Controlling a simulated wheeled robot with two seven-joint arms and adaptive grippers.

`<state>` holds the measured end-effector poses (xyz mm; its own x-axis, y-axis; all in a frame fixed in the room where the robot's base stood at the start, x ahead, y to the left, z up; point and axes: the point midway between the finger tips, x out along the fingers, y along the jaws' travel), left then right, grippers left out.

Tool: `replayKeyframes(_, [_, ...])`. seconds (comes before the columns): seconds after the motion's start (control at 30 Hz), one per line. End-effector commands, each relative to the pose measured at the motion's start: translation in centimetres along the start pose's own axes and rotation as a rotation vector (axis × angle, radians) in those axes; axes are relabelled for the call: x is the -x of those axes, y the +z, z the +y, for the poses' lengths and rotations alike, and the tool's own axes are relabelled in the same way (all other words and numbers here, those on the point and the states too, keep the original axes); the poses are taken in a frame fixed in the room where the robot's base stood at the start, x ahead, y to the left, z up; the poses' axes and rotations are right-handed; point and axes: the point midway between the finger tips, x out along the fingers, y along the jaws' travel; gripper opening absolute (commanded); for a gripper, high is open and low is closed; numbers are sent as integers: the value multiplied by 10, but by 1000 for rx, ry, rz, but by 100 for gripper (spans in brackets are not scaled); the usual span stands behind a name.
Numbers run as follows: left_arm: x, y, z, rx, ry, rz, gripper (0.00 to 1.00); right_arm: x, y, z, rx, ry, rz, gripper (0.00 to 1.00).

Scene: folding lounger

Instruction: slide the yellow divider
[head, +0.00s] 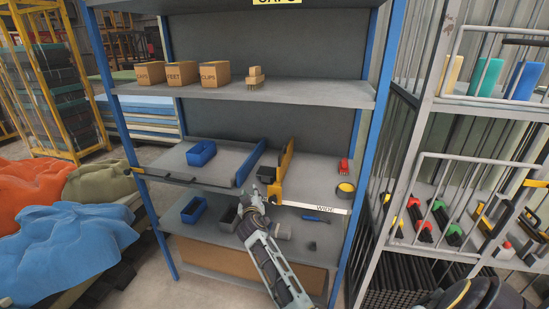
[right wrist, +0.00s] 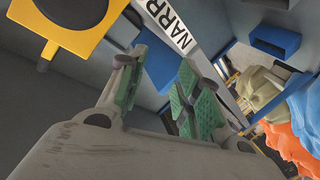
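The yellow divider (head: 284,168) stands upright on the middle shelf (head: 318,172), its front end at the shelf's front edge. In the right wrist view a yellow part with a dark round knob (right wrist: 62,30) shows at the upper left, probably the divider's front end. My right gripper (head: 249,191) is in front of the shelf, left of and a little below the yellow divider. Its green-padded fingers (right wrist: 158,88) are apart, with nothing visibly held between them. The yellow part lies outside the fingers.
A blue divider (head: 248,164) stands left of the yellow one, with a dark block (head: 266,174) between them. A blue bin (head: 201,152) is farther left. A red item (head: 344,166) and yellow tape roll (head: 345,190) lie right. Bins (head: 193,209) stand on the shelf below.

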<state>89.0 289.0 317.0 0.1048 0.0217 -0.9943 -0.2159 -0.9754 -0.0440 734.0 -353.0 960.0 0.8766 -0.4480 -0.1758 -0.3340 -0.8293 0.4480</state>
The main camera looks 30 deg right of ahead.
Motion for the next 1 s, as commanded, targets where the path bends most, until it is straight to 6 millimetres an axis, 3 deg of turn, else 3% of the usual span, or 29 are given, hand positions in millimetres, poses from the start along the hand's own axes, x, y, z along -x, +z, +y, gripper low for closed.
replayKeyframes(0.13, [-4,0,0,0,-1,0,54,0,-15,12,-13,28,22,34])
replayKeyframes(0.47, [-2,2,-1,0,-1,-2,54,5,-23,35,-60,94,14,34])
replayKeyframes(0.67, [-3,2,-1,1,-1,-2,54,12,-32,61,-118,167,15,34])
replayKeyframes(1.0, [-3,2,-1,1,-1,-1,54,37,-54,126,-274,364,39,34])
